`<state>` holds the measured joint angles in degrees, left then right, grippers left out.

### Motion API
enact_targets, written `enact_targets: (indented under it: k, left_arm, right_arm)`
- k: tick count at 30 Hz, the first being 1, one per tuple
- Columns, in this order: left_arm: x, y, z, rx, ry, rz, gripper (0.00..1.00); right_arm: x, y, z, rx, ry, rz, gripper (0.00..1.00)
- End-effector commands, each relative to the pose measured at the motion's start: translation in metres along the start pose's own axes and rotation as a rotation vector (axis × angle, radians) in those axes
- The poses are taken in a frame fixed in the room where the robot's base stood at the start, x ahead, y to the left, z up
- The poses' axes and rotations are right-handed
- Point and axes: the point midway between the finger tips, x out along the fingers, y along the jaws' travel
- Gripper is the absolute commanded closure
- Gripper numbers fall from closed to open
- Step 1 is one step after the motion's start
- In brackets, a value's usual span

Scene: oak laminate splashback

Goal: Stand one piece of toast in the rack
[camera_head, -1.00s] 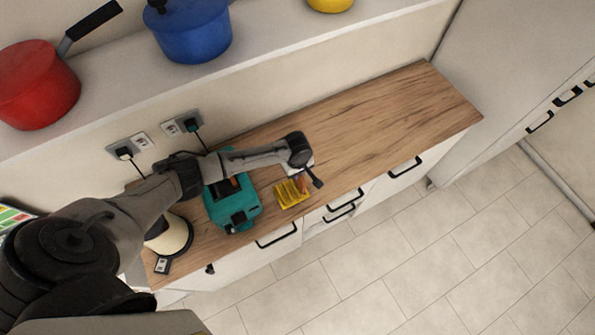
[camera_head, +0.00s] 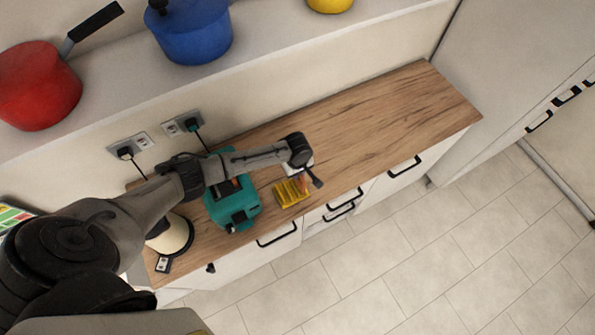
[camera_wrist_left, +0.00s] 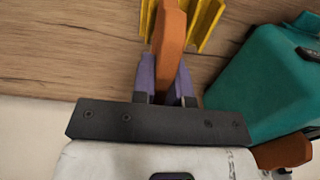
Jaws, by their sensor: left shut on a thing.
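The yellow toast rack (camera_head: 291,192) stands on the counter, just right of the teal toaster (camera_head: 240,208). In the left wrist view the rack (camera_wrist_left: 207,22) shows at the top, with the toaster (camera_wrist_left: 275,75) to its right. My left gripper (camera_wrist_left: 164,75) is shut on a brown piece of toast (camera_wrist_left: 170,35). The toast stands on edge between the rack's yellow dividers in this view; I cannot tell whether it rests on the rack's base. In the head view my left gripper (camera_head: 304,182) is small beside the rack. My right gripper is not in view.
Another brown piece (camera_wrist_left: 285,151) shows by the toaster in the wrist view. A cream round object (camera_head: 170,238) stands left of the toaster. Pans stand on the shelf above. The wooden counter (camera_head: 390,110) is clear to the right.

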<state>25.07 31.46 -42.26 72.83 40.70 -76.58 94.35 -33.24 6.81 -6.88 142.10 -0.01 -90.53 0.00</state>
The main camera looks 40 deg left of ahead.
Motion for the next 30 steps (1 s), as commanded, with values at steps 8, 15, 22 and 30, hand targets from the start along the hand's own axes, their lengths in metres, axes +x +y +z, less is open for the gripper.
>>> enact_targets:
  k: [8, 15, 22, 30]
  left_arm:
    - [0.009, 0.000, 0.000, 0.000, 0.000, 0.000, 1.00]
    - [0.017, 0.000, 0.000, 0.000, 0.000, -0.001, 1.00]
    - [0.020, 0.000, 0.000, 0.000, 0.000, 0.000, 1.00]
    - [0.019, 0.000, 0.000, 0.000, 0.000, 0.000, 1.00]
  right_arm:
    - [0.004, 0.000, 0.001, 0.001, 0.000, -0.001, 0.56]
    - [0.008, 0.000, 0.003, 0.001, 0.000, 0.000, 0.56]
    - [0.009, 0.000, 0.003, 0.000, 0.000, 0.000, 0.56]
    - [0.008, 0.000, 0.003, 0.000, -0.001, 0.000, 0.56]
